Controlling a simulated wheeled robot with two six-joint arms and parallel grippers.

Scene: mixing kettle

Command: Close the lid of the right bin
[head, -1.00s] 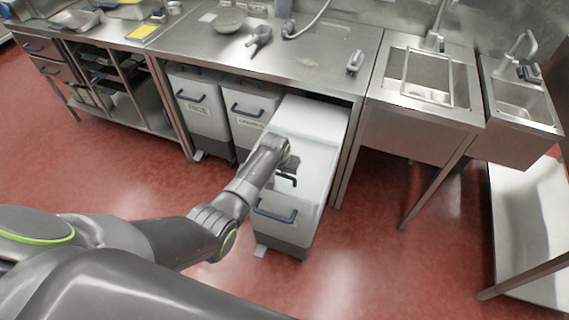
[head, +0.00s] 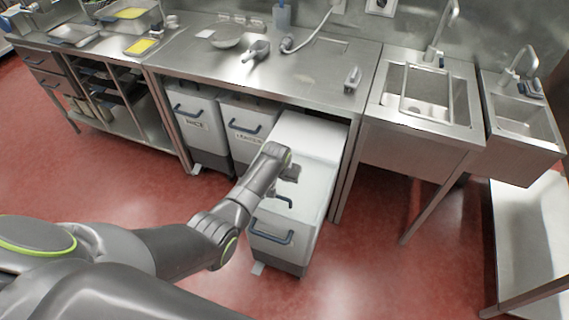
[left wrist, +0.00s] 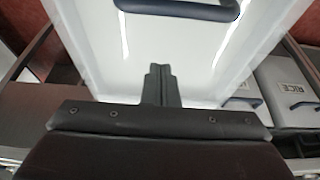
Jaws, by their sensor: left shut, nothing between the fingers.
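The right bin (head: 272,248) is a white bin with a grey base, pulled out from under the counter. A dark blue handle (head: 271,230) is on its front. Its white lid (head: 313,180) shows on top, with a second dark handle (head: 284,202) near the front edge. I cannot tell how far the lid is open. My left gripper (head: 290,172) is over the lid, behind that handle as seen from me. In the left wrist view the shut, empty gripper fingers (left wrist: 160,82) are in front of the white lid surface, apart from the handle (left wrist: 180,8). My right gripper is not in view.
Two more bins, one labelled RICE (head: 197,125) and one beside it (head: 246,125), stand under the counter (head: 300,85) to the left. A sink unit (head: 412,145) stands to the right. The red floor (head: 370,265) right of the bin is clear.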

